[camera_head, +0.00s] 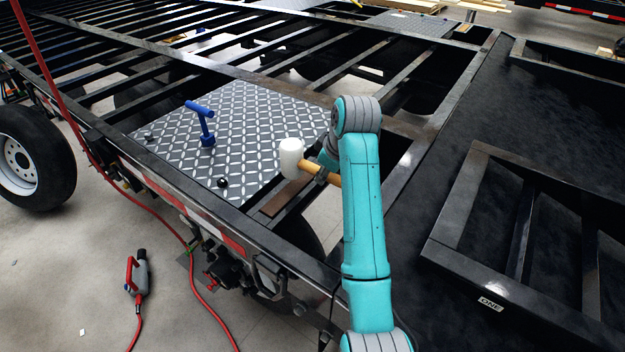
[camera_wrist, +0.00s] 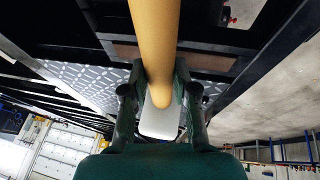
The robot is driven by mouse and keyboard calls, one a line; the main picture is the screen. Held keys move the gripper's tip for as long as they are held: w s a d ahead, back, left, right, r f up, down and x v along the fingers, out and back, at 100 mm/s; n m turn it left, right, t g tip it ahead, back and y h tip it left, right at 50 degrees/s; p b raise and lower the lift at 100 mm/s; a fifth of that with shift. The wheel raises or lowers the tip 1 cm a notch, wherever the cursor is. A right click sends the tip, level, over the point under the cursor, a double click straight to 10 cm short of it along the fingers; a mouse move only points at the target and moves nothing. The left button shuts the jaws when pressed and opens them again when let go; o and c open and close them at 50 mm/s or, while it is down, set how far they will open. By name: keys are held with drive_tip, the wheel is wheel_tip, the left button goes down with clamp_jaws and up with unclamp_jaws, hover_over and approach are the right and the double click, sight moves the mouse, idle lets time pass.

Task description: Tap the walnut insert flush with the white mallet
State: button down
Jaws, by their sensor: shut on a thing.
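The white mallet has a pale head (camera_head: 291,158) and a light wooden handle (camera_head: 309,169). My gripper (camera_head: 322,175) is shut around the handle, with the head out to its left. In the wrist view the handle (camera_wrist: 155,45) runs from the top edge down between my fingers (camera_wrist: 160,85), and the white head (camera_wrist: 160,122) shows beyond them. The walnut insert (camera_head: 279,199) seems to be the brown strip in the frame beside the tread plate, below and left of the mallet head. Its brown surface also shows in the wrist view (camera_wrist: 205,61), partly hidden by the handle. I cannot tell how flush it sits.
A grey diamond tread plate (camera_head: 255,110) lies on the black trailer frame, with a blue T-shaped tool (camera_head: 202,122) and a black knob (camera_head: 222,183) on it. Open gaps lie between the frame beams.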

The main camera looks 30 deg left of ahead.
drive_tip(key=shift+r, duration=0.45)
wheel_tip(320, 180, down, 6)
drive_tip(key=shift+r, duration=2.5)
drive_tip(key=shift+r, duration=0.4)
